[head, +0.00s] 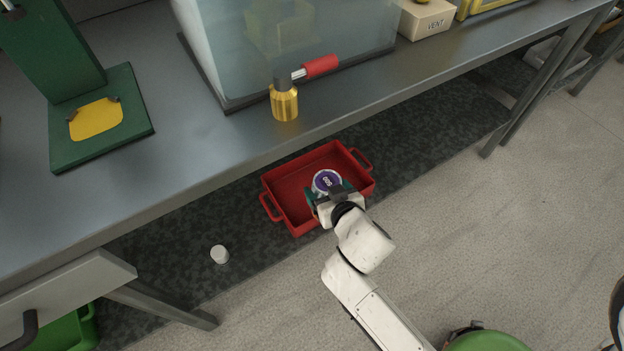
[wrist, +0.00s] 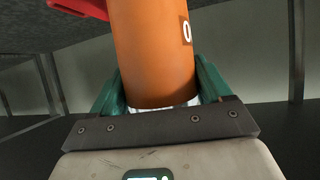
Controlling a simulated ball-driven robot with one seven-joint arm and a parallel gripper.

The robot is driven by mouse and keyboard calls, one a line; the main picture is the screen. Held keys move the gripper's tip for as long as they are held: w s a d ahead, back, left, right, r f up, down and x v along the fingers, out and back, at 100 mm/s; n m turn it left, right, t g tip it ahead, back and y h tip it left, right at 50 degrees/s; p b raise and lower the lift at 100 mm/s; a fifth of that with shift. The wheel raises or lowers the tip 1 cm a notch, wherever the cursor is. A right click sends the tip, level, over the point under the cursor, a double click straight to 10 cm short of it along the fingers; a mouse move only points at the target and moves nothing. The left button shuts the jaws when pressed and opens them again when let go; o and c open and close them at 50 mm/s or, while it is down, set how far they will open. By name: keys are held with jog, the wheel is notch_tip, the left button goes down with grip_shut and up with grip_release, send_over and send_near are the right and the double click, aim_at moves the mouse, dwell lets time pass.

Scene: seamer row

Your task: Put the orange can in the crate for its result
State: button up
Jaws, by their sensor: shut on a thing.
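The orange can (wrist: 150,55) fills the middle of the wrist view, with part of a white mark on its side. My gripper (wrist: 158,90) has its green fingers on either side of the can and is shut on it. The crate's red edge also shows at the top of the wrist view (wrist: 80,8). I cannot tell whether the can touches the crate.
The red crate stands on the dark mat beneath the grey bench (head: 200,190). A clear tank (head: 300,50) with a brass valve (head: 284,102) and a green stand (head: 110,130) are on the bench. A green crate (head: 70,330) is lower left.

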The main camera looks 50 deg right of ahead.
jog(key=w+d+f+b, duration=0.7)
jog(key=w+d+f, duration=0.3)
jog(key=w+f, duration=0.1)
jog(key=shift+f, duration=0.85)
jog(key=shift+w, duration=0.1)
jog(key=shift+f+b, duration=0.15)
jog(key=shift+b, duration=0.15)
jog(key=o, duration=1.6)
jog(key=shift+a+f, duration=0.1)
